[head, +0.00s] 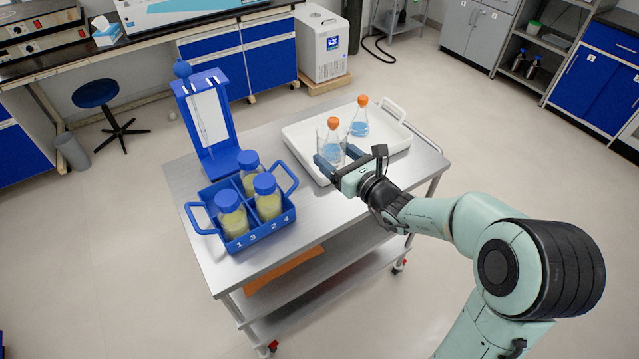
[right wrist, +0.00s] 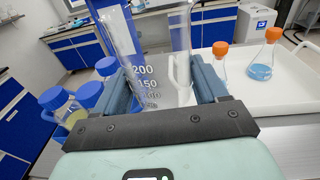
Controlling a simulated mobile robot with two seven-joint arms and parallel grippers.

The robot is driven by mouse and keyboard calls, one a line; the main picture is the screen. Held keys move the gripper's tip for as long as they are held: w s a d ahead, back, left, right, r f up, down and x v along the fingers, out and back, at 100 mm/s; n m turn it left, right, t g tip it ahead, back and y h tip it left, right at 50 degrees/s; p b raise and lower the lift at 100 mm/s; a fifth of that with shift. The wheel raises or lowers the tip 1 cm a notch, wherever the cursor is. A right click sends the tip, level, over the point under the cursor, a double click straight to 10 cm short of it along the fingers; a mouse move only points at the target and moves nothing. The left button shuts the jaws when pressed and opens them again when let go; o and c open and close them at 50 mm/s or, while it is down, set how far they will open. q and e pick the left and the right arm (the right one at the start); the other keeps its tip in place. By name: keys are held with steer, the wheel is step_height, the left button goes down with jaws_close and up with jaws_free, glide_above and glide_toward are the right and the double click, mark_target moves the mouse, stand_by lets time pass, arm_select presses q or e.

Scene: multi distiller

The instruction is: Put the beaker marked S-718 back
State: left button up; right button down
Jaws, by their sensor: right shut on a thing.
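My right gripper (head: 336,166) is shut on a clear glass beaker (right wrist: 160,60) above the table by the left side of the white tray (head: 392,146). The beaker's white graduations, such as 200 and 150, show in the right wrist view between the two fingers. I cannot read an S-718 mark on it. In the head view the beaker is hard to make out against the flask behind it. Two flasks with orange caps and blue liquid, a nearer one (head: 333,147) and a farther one (head: 360,122), stand at the tray. My left gripper is not in view.
A blue carrier (head: 240,243) with three blue-capped bottles stands at the table's front left. A tall blue stand with a white panel (head: 209,118) is behind it. The metal tabletop (head: 300,225) is bare between carrier and tray, and at the front right.

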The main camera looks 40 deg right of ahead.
mark_target(333, 210)
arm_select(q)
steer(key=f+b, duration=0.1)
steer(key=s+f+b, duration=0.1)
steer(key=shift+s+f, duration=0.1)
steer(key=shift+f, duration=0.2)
arm_select(e)
step_height(333, 210, down, 17)
steer(key=shift+r, duration=0.1)
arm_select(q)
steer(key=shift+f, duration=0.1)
arm_select(e)
steer(key=shift+a, duration=0.1)
steer(key=shift+f+b, duration=0.3)
steer(key=shift+b, duration=0.05)
steer(key=shift+c, duration=0.5)
jaws_free()
steer(key=shift+s, duration=0.1)
steer(key=shift+o, duration=0.3)
steer(key=shift+r, duration=0.15)
